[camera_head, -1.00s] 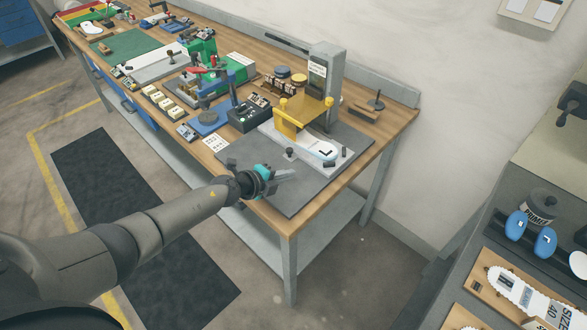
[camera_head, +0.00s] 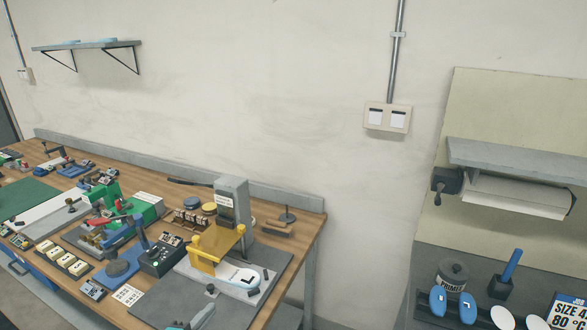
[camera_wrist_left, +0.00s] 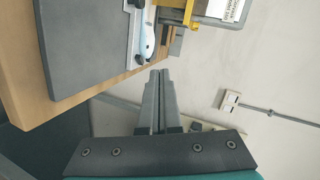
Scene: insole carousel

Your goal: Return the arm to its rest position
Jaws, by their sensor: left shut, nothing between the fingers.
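My left gripper (camera_head: 203,315) shows at the bottom edge of the head view, in front of the workbench's dark mat; most of the arm is out of the picture. In the left wrist view its two grey fingers (camera_wrist_left: 159,75) lie together, shut, with nothing between them. They point past the bench edge towards the wall. The white insole marked L (camera_head: 241,279) lies on the fixture under the yellow frame (camera_head: 216,246), apart from the gripper. My right gripper is not in view.
The wooden workbench (camera_head: 262,306) holds a grey mat (camera_head: 166,312), a black button box (camera_head: 161,258) and several tools. A second station with blue insoles (camera_head: 452,304) and a primer pot (camera_head: 452,272) stands at the right. A gap of floor lies between them.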

